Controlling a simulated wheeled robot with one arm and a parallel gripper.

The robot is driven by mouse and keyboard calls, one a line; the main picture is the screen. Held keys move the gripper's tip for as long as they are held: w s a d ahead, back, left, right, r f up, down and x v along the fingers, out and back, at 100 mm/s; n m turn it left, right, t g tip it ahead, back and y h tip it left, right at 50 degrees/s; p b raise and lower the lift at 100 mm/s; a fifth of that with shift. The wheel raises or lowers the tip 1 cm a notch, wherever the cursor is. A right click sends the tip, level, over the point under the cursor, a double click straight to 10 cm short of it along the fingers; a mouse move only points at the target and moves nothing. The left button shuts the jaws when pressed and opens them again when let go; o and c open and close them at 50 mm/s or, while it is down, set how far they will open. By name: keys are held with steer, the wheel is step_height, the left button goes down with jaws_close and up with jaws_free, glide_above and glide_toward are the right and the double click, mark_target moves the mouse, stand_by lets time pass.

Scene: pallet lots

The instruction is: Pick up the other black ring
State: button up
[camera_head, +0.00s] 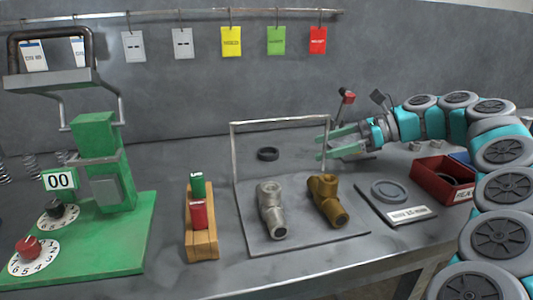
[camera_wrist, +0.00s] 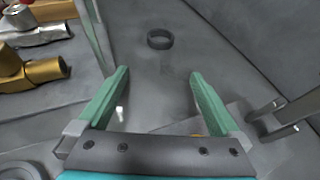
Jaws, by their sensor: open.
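A black ring (camera_head: 268,154) lies flat on the grey bench, behind the thin metal frame and the tray with the pipe fittings. In the wrist view the black ring (camera_wrist: 160,39) lies ahead of my fingertips, roughly in line with the gap between them. My gripper (camera_head: 325,147) is open and empty, to the right of the ring and apart from it. Its two green fingers (camera_wrist: 158,75) show in the wrist view with nothing between them.
A silver fitting (camera_head: 270,208) and a brass fitting (camera_head: 325,198) stand on a tray with an upright metal frame (camera_head: 232,160). A dark plate with a grey disc (camera_head: 389,191) and a red bin (camera_head: 440,183) are at right. A green machine (camera_head: 100,180) stands at left.

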mark_target(277, 149)
steer(key=a, duration=0.7)
steer(key=shift+w+a, duration=0.15)
steer(key=shift+w, duration=0.2)
steer(key=shift+x, duration=2.5)
steer(key=c, duration=1.4)
steer(key=shift+r+p, duration=1)
steer(key=shift+r, duration=8)
